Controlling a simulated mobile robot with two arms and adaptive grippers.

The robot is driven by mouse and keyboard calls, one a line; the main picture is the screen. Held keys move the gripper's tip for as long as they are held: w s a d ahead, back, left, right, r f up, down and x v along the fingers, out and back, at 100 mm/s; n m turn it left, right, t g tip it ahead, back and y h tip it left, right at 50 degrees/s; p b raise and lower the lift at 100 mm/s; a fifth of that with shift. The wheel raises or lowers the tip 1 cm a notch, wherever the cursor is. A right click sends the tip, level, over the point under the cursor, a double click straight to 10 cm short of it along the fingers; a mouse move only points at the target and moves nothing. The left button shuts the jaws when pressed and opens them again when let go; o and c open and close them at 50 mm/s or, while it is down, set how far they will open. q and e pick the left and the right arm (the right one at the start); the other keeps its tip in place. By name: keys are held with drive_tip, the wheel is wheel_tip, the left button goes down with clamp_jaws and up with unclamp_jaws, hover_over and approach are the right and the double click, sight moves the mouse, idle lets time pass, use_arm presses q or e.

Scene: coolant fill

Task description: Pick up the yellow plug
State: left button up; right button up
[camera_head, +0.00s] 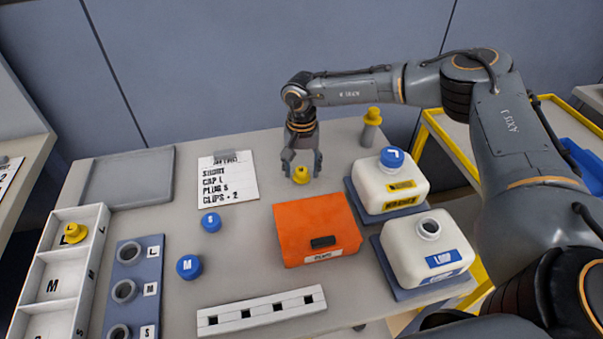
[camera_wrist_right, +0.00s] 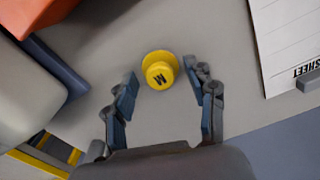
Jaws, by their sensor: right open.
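A yellow plug (camera_head: 301,175) stands on the grey table behind the orange box. In the right wrist view the same plug (camera_wrist_right: 160,70) shows a black M on its top. My right gripper (camera_head: 303,166) is open and points down over this plug. In the wrist view its two fingertips lie on either side of the plug, with a gap to each. Another yellow plug (camera_head: 75,234) lies in the L compartment of the white tray. A yellow-topped grey post (camera_head: 372,116) stands at the back. My left gripper is out of view.
The orange box (camera_head: 316,231) is just in front of the plug. Two white tanks (camera_head: 391,188) (camera_head: 427,248) stand to the right. A paper sheet (camera_head: 228,180) lies to the left. Two blue caps (camera_head: 210,222) (camera_head: 189,266) and a slotted white bar (camera_head: 261,310) lie nearer.

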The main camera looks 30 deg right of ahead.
drive_tip(key=c, duration=0.9)
drive_tip(key=shift+r, duration=0.15)
